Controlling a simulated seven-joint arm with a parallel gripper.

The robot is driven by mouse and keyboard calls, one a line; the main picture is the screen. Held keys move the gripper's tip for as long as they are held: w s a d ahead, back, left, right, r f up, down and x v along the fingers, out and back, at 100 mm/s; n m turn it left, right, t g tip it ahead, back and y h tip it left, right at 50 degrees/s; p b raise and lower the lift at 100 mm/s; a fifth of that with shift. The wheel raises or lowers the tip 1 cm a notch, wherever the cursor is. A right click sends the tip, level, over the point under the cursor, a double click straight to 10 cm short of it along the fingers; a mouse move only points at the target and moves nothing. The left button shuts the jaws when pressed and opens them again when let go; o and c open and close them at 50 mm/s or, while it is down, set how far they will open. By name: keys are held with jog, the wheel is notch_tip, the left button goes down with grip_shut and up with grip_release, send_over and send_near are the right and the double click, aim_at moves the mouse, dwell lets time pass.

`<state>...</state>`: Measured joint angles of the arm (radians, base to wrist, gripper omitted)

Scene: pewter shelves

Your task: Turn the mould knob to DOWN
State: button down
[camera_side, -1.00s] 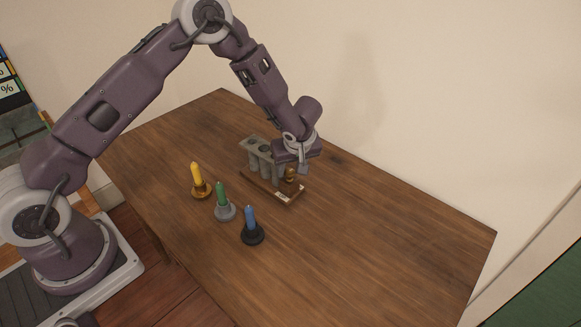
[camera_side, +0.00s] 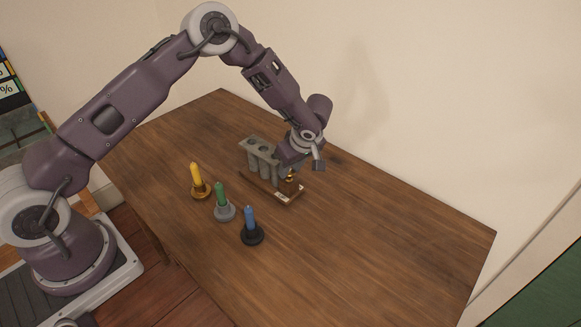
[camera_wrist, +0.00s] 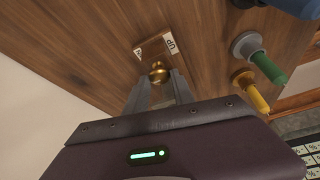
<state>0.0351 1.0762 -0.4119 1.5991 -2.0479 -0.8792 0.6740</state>
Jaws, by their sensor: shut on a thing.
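The candle mould (camera_side: 262,147) is a grey rack of upright tubes at the table's back, in the side view. In front of it is a wooden plate (camera_side: 284,198) with a pale label. The round brass knob (camera_wrist: 158,70) stands on this plate in the wrist view, between two white labels; the right one reads UP (camera_wrist: 171,43), the left one is not readable. My gripper (camera_wrist: 158,80) is shut on the knob, a grey finger on each side. In the side view my gripper (camera_side: 291,170) partly covers the knob.
Yellow (camera_side: 196,175), green (camera_side: 219,194) and blue (camera_side: 249,218) candles stand in round holders left and in front of the plate. The wooden table (camera_side: 390,240) is bare to the right. A pale wall (camera_side: 440,130) rises behind it.

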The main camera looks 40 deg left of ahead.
jog(key=c, duration=1.3)
grip_release()
jog(key=shift+c, duration=0.2)
jog(key=v, duration=0.7)
